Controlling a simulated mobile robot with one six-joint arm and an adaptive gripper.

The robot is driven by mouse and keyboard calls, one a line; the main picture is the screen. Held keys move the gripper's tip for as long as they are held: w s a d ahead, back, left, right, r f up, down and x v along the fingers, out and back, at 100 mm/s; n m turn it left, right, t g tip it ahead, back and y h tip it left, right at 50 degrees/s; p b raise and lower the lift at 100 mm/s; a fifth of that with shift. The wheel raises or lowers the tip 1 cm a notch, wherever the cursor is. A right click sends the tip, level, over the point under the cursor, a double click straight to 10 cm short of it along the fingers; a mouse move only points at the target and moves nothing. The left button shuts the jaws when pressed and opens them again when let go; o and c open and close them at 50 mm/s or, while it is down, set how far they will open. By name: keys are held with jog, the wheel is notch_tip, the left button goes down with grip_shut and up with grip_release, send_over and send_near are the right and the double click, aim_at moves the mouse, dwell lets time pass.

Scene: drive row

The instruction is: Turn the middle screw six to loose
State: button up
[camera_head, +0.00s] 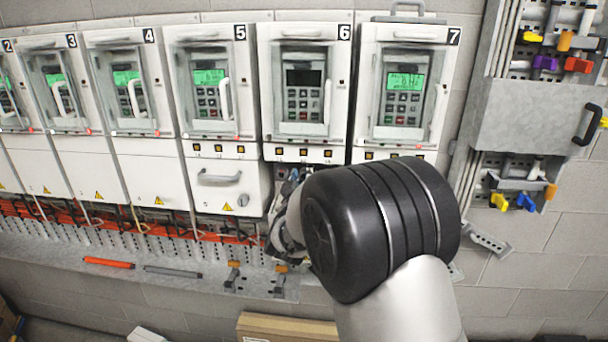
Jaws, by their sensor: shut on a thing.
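Drive 6 (304,85) hangs on the wall to the right of drive 5 and left of drive 7. Its screen is dark, while the neighbouring screens are lit green. Below its keypad is a strip with several small yellow-marked squares (304,153). My gripper (287,190) is at the lower part of drive 6, seen mostly from behind and largely covered by my black wrist. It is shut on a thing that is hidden. The middle screw, and any contact with it, cannot be seen.
Drive 5's lower cover (224,187) has a grey handle. A ledge (60,250) below holds an orange tool (108,263) and a grey tool (172,271). A grey metal panel (530,115) with coloured tags stands at the right. A cardboard box (285,328) is below.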

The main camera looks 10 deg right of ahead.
jog(key=shift+n+p, duration=0.55)
jog(key=shift+n, duration=1.35)
jog(key=o, duration=0.7)
jog(key=v, duration=1.2)
